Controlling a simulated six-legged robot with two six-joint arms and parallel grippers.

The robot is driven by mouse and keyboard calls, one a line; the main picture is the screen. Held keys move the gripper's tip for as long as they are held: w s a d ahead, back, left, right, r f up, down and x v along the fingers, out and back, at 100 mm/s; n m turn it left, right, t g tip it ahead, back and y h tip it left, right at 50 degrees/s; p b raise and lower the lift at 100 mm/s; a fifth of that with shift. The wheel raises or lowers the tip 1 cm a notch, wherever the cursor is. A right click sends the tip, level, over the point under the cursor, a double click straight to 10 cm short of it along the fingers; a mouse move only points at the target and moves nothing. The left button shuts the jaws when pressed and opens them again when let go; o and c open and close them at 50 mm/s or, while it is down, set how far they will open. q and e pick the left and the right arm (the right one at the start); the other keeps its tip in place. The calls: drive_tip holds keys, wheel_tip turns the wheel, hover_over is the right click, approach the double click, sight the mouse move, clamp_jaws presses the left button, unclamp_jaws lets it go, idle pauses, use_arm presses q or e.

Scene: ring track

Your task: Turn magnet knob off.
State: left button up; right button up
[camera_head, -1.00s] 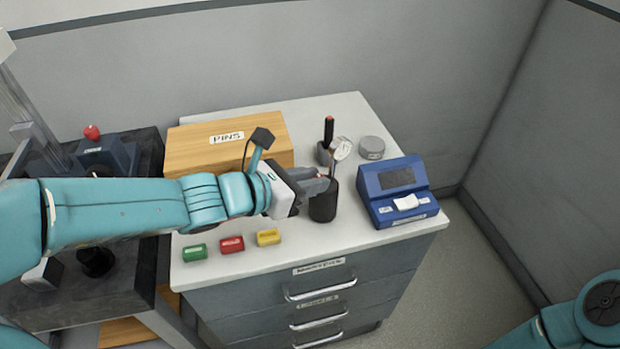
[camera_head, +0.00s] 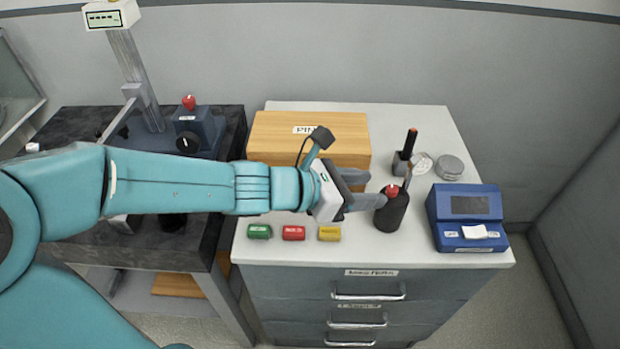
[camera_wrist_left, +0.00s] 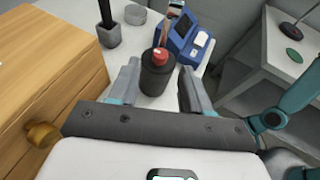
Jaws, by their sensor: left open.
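A dark blue block (camera_head: 207,130) with a black round knob (camera_head: 187,143) on its front face and a red knob (camera_head: 189,102) on top stands at the column's foot on the dark left table. No magnet label is readable. My left gripper (camera_head: 372,191) is open above the white cabinet top, right of the blue block. The cup lies just beyond or between the fingertips; contact cannot be told. My right gripper is not in view.
A wooden PINS box (camera_head: 310,142) stands behind my left gripper. Green (camera_head: 259,231), red (camera_head: 293,232) and yellow (camera_head: 329,233) blocks lie along the front. A blue device (camera_head: 466,217) stands at right. My left forearm crosses above the dark table.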

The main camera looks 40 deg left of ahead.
use_arm(q)
drive_tip(key=p+v, duration=0.3)
drive_tip(key=v, duration=0.9)
